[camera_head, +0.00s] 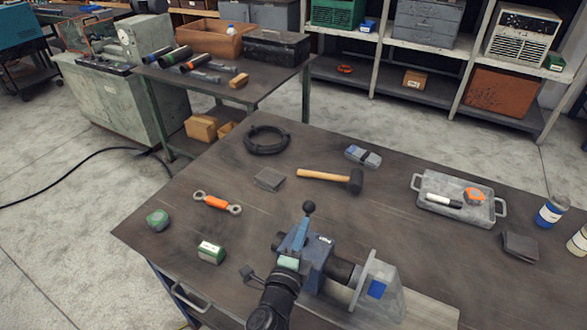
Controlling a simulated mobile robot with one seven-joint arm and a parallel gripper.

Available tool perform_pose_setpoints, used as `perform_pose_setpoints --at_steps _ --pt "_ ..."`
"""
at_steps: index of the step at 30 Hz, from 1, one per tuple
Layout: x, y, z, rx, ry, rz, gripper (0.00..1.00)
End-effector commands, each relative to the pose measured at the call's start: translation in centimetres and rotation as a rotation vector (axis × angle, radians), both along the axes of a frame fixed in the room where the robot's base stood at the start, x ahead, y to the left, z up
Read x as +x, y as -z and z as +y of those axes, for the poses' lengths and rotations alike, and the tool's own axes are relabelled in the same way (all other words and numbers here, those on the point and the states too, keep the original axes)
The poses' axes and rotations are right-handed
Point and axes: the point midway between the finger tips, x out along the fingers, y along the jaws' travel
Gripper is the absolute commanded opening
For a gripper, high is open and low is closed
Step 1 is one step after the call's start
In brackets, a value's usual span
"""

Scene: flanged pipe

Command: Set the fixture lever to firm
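The fixture (317,262) is a blue clamp-like body near the front edge of the table. Its lever (309,208) has a black ball knob and points up, leaning slightly right. I cannot read any setting mark. A dark pipe section (342,270) runs from the blue body to a grey upright plate (378,288) with a blue label. A dark jointed part, seemingly my arm, comes up from the bottom edge and ends against the fixture's near left side, below the lever. I cannot make out fingers there, nor whether they are open.
Left of the fixture lie a small green-white box (211,252), a green tape measure (157,220) and an orange turnbuckle (217,202). Behind are a mallet (330,178) and a cable coil (265,140). A grey tray (433,203) stands right. The table (250,220) has bare room between them.

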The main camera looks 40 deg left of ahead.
Motion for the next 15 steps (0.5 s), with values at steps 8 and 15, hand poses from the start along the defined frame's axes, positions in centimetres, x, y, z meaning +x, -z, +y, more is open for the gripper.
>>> perform_pose_setpoints --at_steps 8,15 --pt "1.5 -0.3 0.4 0.002 0.000 -0.004 0.00" --pt "2.1 -0.3 0.5 0.001 0.000 -0.002 0.00"
